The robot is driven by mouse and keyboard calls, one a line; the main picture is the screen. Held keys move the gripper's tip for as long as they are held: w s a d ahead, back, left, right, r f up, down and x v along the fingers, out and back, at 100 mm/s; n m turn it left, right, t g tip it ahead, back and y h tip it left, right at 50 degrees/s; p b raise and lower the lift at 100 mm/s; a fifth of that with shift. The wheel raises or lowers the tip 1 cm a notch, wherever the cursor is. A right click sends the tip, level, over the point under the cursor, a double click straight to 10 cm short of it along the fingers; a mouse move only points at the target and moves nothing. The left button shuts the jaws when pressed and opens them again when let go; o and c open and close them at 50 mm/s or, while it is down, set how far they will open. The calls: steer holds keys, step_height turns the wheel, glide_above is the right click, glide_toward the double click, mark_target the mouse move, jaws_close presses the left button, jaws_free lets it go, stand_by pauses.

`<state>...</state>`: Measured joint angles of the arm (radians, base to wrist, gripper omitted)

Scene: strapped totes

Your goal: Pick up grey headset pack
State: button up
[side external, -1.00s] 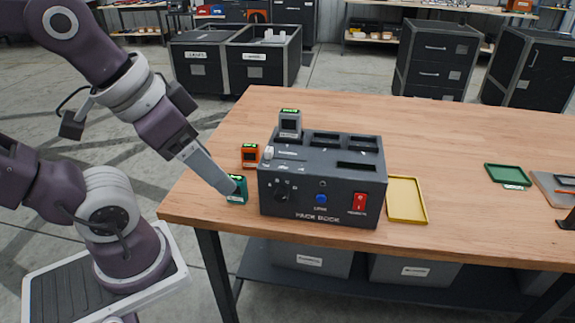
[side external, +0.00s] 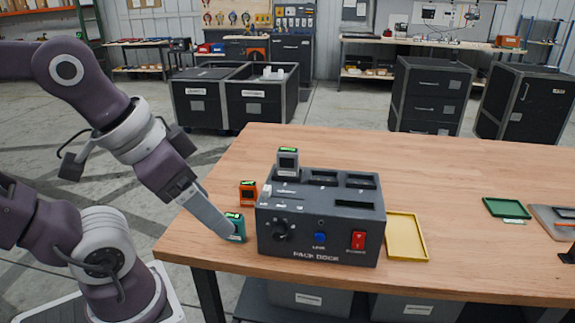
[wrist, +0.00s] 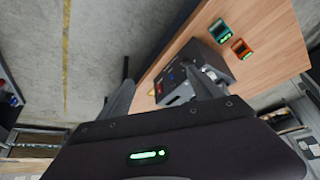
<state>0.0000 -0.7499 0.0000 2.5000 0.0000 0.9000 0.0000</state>
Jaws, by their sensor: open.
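The grey headset pack (side external: 288,162) stands upright in the back left slot of the dark grey pack dock (side external: 318,257), with a green light on its top. My gripper (side external: 225,232) is low at the dock's left, overlapping the teal pack (side external: 237,223) in the side view. In the wrist view, my open, empty fingers (wrist: 160,78) are apart from the teal pack (wrist: 220,31), and the dock (wrist: 172,82) is partly hidden behind a finger. I cannot clearly make out the grey pack in the wrist view.
An orange pack (side external: 248,193) stands left of the dock, behind the teal one. A yellow tray (side external: 424,259) lies right of the dock, and a green tray (side external: 506,207) is farther right. The wooden table (side external: 440,175) is clear behind the dock.

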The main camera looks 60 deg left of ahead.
steer(key=w+a+r+n+g, duration=0.1)
steer(key=w+a+r+n, duration=0.1)
steer(key=w+r, duration=0.35)
steer(key=n+g, duration=0.5)
steer(key=n, duration=0.2)
glide_above(288, 161)
steer(key=f, duration=0.8)
steer(key=shift+w+a+f, duration=0.25)
steer(key=shift+w+a, duration=0.05)
steer(key=shift+w, duration=0.1)
steer(key=f, duration=0.6)
steer(key=shift+a+f, duration=0.2)
steer(key=shift+a, duration=0.15)
steer(key=shift+f, duration=0.45)
jaws_close()
